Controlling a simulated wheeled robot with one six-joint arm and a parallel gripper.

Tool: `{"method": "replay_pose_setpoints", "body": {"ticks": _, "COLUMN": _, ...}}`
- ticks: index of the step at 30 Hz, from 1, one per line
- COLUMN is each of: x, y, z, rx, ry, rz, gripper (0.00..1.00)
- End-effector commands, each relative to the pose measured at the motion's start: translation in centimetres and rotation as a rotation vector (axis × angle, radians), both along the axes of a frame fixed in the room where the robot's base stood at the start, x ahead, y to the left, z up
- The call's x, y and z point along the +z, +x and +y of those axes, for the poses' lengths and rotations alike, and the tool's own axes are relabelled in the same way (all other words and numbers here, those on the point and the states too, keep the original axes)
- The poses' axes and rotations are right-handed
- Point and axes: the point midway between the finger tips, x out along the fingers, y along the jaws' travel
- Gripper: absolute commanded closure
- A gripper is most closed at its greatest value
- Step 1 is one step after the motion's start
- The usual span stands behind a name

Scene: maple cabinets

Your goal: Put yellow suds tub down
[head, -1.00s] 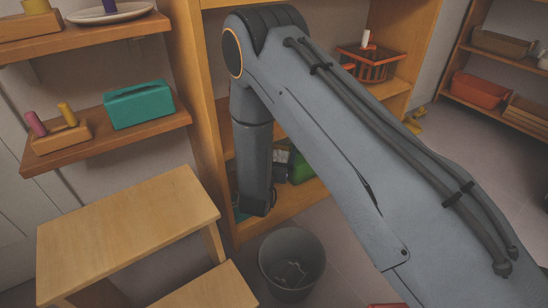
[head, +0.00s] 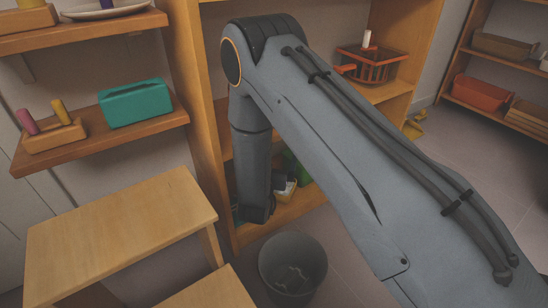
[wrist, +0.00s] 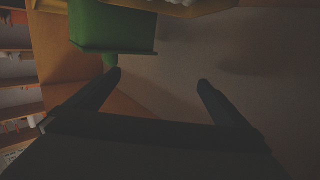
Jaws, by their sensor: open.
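My gripper (wrist: 160,78) is open, with nothing between its two dark fingers in the wrist view. In the head view it is inside a low shelf bay, mostly hidden behind my arm. A small yellow-rimmed tub with white on top, seemingly the yellow suds tub (head: 285,190), stands on the low shelf (head: 290,208) just right of my wrist. In the wrist view a yellow edge with white lumps (wrist: 190,4) shows at the top, beyond the fingertips and apart from them; most of it is cut off.
A green container (wrist: 112,28) is close ahead of the left finger in the wrist view. A grey bin (head: 292,268) stands on the floor in front of the bay. A wooden step stool (head: 120,235) is at left. An orange basket (head: 372,66) sits on a higher shelf.

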Motion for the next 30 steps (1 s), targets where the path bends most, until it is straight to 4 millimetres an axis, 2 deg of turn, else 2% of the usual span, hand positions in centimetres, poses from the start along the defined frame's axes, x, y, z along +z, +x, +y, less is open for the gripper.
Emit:
{"method": "replay_pose_setpoints", "body": {"ticks": 15, "x": 0.9, "y": -6.7, "z": 1.3, "rx": 0.001, "ry": -0.001, "rz": 0.001, "gripper": 0.00}}
{"method": "replay_pose_setpoints", "body": {"ticks": 20, "x": 0.8, "y": -7.3, "z": 1.4, "rx": 0.000, "ry": 0.000, "rz": 0.000, "gripper": 0.00}}
{"method": "replay_pose_setpoints", "body": {"ticks": 30, "x": 0.8, "y": -7.3, "z": 1.4, "rx": 0.000, "ry": 0.000, "rz": -0.001, "gripper": 0.00}}
